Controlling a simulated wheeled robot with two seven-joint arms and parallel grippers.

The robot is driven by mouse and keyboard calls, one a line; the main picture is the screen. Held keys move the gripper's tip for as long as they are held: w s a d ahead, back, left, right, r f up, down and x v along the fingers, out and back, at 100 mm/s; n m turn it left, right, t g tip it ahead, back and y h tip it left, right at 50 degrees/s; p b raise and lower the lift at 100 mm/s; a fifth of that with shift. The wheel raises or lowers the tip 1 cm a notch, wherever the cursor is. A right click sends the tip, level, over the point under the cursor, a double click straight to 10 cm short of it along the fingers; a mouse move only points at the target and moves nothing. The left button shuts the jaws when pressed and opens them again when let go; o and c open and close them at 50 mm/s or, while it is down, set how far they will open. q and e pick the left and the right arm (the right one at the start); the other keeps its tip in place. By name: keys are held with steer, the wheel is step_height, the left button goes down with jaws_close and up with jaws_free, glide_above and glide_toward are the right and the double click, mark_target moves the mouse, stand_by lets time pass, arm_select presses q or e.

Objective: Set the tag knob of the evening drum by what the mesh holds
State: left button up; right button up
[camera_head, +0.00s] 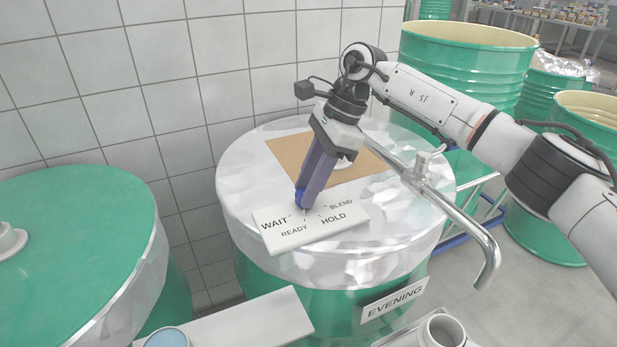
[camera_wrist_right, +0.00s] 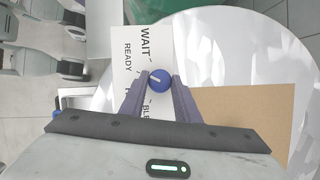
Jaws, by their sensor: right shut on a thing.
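The evening drum (camera_head: 340,300) is green with a silvery crinkled cover and an EVENING label (camera_head: 394,298). A white tag plate (camera_head: 345,234) on its top reads WAIT, READY, HOLD and BLEND; it also shows in the right wrist view (camera_wrist_right: 124,75). The blue tag knob (camera_wrist_right: 160,79) stands on the plate, with a short white mark whose exact setting I cannot tell. My right gripper (camera_head: 303,201) points down and is shut on the knob, one finger at each side in the right wrist view (camera_wrist_right: 160,88). My left gripper is out of view. I cannot make out the mesh.
A brown sheet (camera_head: 285,155) lies on the cover behind the plate. A metal pipe with a valve (camera_head: 455,205) reaches over the drum's right side. A green-lidded drum (camera_head: 70,240) stands left, an open drum (camera_head: 465,75) behind right. A tiled wall is close behind.

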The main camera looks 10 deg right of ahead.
steer(key=shift+n, duration=0.4)
steer(key=o, duration=1)
steer(key=shift+o, duration=0.2)
steer(key=shift+r, duration=0.1)
steer(key=v, duration=1)
steer(key=shift+w, duration=0.2)
